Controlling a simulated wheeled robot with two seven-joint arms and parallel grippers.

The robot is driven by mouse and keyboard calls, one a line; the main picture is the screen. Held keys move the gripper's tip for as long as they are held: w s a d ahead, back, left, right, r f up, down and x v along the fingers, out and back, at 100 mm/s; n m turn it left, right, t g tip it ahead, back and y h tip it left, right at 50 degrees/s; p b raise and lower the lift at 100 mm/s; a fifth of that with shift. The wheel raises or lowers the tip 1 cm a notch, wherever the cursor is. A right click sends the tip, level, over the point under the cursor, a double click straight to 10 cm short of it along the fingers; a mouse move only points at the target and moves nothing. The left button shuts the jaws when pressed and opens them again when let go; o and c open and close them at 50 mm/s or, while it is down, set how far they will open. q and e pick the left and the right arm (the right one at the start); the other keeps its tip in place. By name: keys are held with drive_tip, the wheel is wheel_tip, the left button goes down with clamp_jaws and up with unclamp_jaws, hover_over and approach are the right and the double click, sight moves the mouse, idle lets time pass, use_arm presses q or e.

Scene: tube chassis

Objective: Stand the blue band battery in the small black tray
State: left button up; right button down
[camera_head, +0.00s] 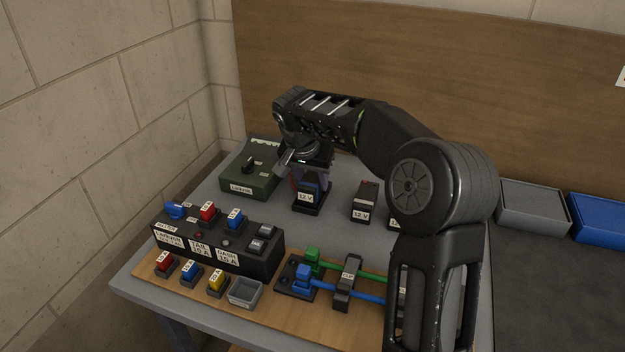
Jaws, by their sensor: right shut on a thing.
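My right gripper (307,165) points down and is shut on the blue band battery (312,185), seen just below the fingers at the back middle of the table. The battery looks upright, with its upper part covered by the gripper. Directly below it is a small black tray (308,209) with a 12 V label in front. I cannot tell whether the battery touches the tray floor. My left gripper is not in view.
A dark block with a red mark (368,190) stands to the right, 12 V label in front. A green box (248,178) is to the left. A black fuse panel (217,246), a wooden board (215,300) and a small grey tray (244,292) lie nearer. Grey (533,205) and blue (600,215) bins are right.

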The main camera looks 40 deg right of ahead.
drive_tip(key=shift+f+b, duration=0.4)
drive_tip(key=shift+f, duration=0.05)
idle(0.5)
drive_tip(key=c, duration=1.2)
unclamp_jaws()
drive_tip(key=shift+o, duration=0.4)
drive_tip(key=shift+p+v, duration=2.4)
drive_tip(key=shift+v, duration=2.85)
drive_tip(key=shift+s+a+r, duration=0.1)
drive_tip(key=shift+r, duration=0.15)
